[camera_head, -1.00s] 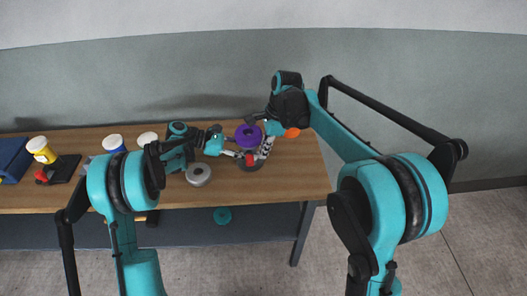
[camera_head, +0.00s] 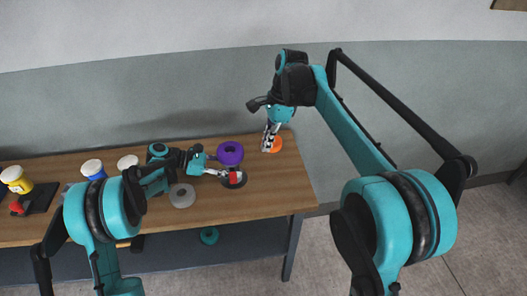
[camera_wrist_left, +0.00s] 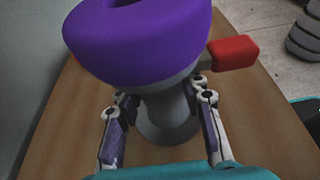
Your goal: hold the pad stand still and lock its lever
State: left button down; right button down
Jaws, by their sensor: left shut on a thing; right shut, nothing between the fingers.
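The pad stand has a purple ring-shaped pad (camera_head: 230,152) on a grey post (camera_wrist_left: 172,108) and a dark round base. It stands upright on the bench. Its red lever (camera_head: 235,178) points right from below the pad in the left wrist view (camera_wrist_left: 233,52). My left gripper (camera_head: 221,173) has its fingers on both sides of the post, just under the pad, and is shut on the stand. My right gripper (camera_head: 268,140) is shut and empty, right of and behind the stand, apart from the lever. Its fingers overlap an orange disc in the head view.
The orange disc (camera_head: 275,144) lies near the bench's back edge. A grey ring (camera_head: 182,196) lies left of the stand. A yellow tub (camera_head: 17,180), a blue tub (camera_head: 93,170) and a white-lidded tub (camera_head: 127,163) stand further left. The wooden bench (camera_head: 285,190) is clear at right.

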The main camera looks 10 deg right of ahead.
jog(key=shift+r, duration=0.1)
pick_arm(q)
jog(key=c, duration=0.9)
grip_release()
jog(key=shift+a, duration=0.1)
